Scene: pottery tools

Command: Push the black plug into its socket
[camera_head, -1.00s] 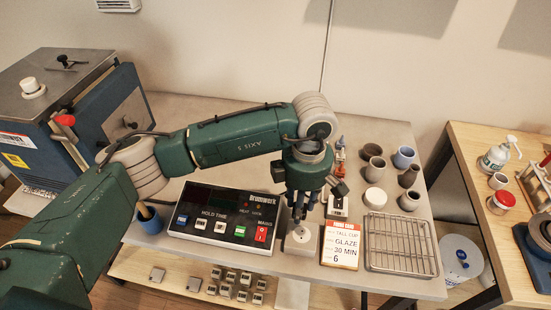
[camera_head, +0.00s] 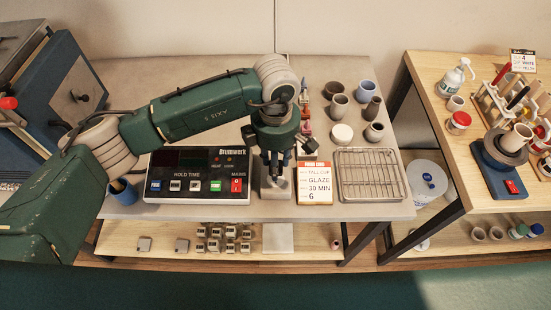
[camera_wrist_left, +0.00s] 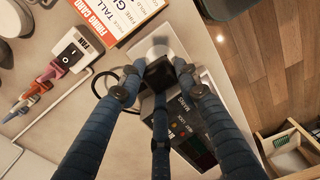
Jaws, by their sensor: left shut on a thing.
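My left gripper (camera_head: 277,163) points down over a small pale grey block (camera_head: 275,192) beside the control panel. In the left wrist view my left gripper (camera_wrist_left: 158,75) has its dark blue fingers closed around a black plug (camera_wrist_left: 158,72). A thin black cable loops out beside it. A pale round part (camera_wrist_left: 160,43), probably the socket, shows just beyond the plug. The fingers hide much of the plug, and I cannot tell whether it touches the socket or is in it. My right gripper is not in view.
The control panel (camera_head: 198,176) stands left of the gripper, a firing card (camera_head: 314,183) and wire rack (camera_head: 371,174) right. Grey cups and jars (camera_head: 340,107) stand behind. A FAN switch box (camera_wrist_left: 80,46) is close by. The table's front edge is just ahead of the block.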

